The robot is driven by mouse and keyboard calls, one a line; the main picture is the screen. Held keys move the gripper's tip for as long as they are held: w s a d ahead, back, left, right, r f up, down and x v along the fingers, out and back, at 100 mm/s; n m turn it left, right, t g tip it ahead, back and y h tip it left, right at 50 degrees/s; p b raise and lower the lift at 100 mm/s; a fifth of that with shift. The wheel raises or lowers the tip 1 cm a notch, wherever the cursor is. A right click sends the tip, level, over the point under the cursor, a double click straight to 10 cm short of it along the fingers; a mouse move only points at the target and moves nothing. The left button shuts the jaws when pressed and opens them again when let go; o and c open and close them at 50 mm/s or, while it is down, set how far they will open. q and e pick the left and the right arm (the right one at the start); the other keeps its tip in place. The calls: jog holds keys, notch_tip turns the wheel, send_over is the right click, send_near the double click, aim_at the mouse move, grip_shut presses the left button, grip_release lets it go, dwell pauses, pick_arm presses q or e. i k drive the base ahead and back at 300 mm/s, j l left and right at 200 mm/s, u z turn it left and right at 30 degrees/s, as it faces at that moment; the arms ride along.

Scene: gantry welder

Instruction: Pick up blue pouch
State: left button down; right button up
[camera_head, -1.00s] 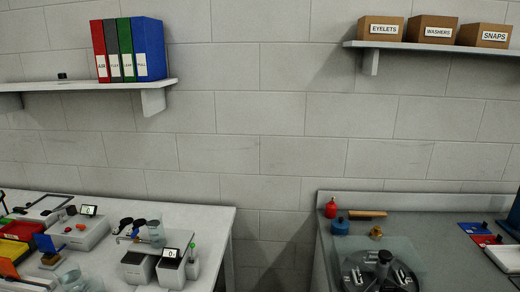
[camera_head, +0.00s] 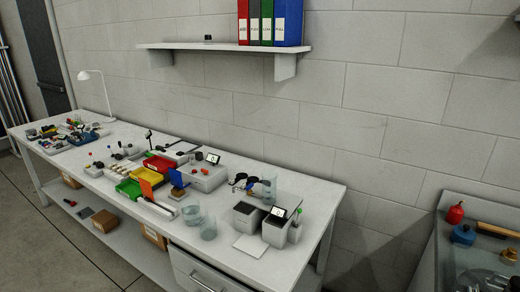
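I cannot make out a blue pouch for certain. A small upright blue piece (camera_head: 177,179) stands beside an orange one on the long white bench, too small to identify. A blue tray (camera_head: 84,138) lies at the bench's far left end. A round blue container (camera_head: 463,235) sits on the right-hand bench and looks rigid rather than like a pouch.
The long white bench (camera_head: 332,206) is crowded with yellow, red and green bins, glass beakers and small grey devices. Boxes stand on its lower shelf. A wall shelf (camera_head: 165,46) holds binders. Open floor (camera_head: 50,240) lies at the lower left.

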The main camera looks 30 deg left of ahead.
aim_at(174, 177)
jog(key=u, duration=1.5)
jog(key=i+j+z, duration=0.2)
jog(key=i+j, duration=0.45)
